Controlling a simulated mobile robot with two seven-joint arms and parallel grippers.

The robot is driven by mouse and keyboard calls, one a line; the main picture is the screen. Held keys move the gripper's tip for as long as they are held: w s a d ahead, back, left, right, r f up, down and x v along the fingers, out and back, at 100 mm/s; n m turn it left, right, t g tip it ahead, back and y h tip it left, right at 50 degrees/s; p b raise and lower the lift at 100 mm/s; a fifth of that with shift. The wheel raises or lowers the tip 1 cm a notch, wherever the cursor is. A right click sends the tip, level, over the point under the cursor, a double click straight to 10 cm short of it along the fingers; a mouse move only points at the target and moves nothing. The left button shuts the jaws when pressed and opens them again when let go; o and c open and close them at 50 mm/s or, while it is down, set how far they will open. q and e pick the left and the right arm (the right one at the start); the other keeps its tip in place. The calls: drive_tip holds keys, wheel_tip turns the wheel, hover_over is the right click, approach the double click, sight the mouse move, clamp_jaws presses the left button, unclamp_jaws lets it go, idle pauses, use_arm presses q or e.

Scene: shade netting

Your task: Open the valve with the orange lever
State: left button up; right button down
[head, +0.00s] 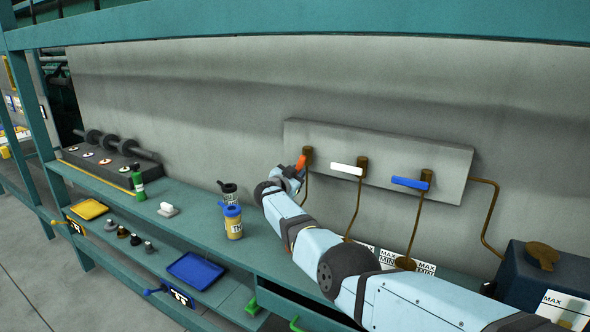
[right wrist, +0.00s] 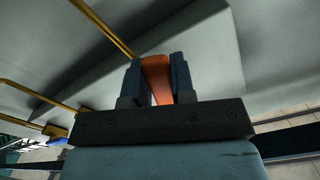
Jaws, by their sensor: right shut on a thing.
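The orange lever (head: 301,162) sits on the leftmost of three valves on a grey wall panel (head: 400,146). Its brass valve body (head: 308,152) shows just right of it in the head view. My right gripper (head: 296,170) is at this lever. In the right wrist view, the orange lever (right wrist: 157,78) lies between the two dark fingers of my right gripper (right wrist: 158,82), which is shut on it. The gripper and arm hide part of the lever and the pipe below it. My left gripper is not in view.
A white lever (head: 347,169) and a blue lever (head: 410,183) are to the right on the same panel. Brown pipes run down from the valves. Bottles, including a blue-capped one (head: 233,222), stand on the teal shelf left of my arm. A dark blue tank (head: 540,280) stands at right.

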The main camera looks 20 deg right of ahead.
drive_tip(key=shift+s+d+f+n, duration=0.1)
drive_tip(key=shift+n, duration=0.2)
drive_tip(key=shift+s, duration=0.1)
drive_tip(key=shift+d, duration=0.1)
drive_tip(key=c, duration=1)
unclamp_jaws()
drive_tip(key=shift+o, duration=0.2)
drive_tip(key=shift+p, duration=0.3)
